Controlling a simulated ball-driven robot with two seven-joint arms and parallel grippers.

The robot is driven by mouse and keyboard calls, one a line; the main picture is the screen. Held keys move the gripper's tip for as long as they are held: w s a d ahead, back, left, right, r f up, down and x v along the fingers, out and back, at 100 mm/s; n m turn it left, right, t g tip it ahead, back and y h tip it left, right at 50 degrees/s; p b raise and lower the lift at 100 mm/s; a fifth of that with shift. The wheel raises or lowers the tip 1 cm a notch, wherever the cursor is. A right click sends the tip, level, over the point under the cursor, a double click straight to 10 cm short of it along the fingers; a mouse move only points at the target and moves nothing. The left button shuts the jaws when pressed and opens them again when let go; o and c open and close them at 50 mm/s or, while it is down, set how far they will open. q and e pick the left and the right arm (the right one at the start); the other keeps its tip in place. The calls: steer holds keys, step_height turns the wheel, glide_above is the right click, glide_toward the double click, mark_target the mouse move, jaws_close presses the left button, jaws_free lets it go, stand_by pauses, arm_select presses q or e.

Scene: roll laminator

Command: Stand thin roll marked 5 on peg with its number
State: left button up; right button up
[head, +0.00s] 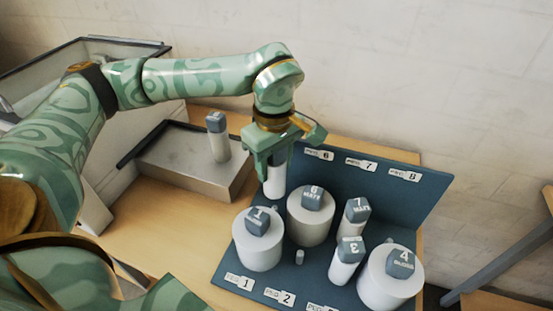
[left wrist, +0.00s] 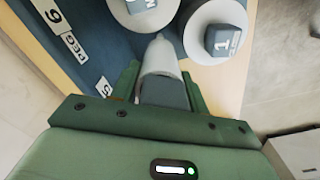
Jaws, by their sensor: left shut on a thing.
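My left gripper (head: 277,160) points down and is shut on a thin white roll (head: 275,182), above or at the back left of the blue peg board (head: 398,185). In the left wrist view the roll (left wrist: 160,58) hangs upright between the fingers (left wrist: 160,90), its dark cap (left wrist: 165,92) toward the palm. Its number is not readable. A partly hidden label (left wrist: 103,87), seemingly 5, lies beside the fingers. The peg under the roll is hidden, and I cannot tell whether the roll is on it. My right gripper is not in view.
Thick rolls 1 (head: 258,250), 6 (head: 311,225) and 4 (head: 390,285) and thin rolls 7 (head: 353,222) and 3 (head: 344,268) stand close by. A bare peg (head: 300,257) shows near label 2. Another thin roll (head: 219,145) stands on the grey tray (head: 195,178).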

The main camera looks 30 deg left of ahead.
arm_select(q)
step_height(320, 180, down, 6)
steer(key=b, duration=0.4)
steer(key=shift+r+b, duration=0.1)
steer(key=shift+b, duration=0.2)
steer(key=shift+f, duration=0.8)
steer(key=shift+f, duration=0.15)
steer(key=shift+f+b, duration=0.45)
steer(key=shift+f, duration=0.95)
steer(key=o, duration=1.1)
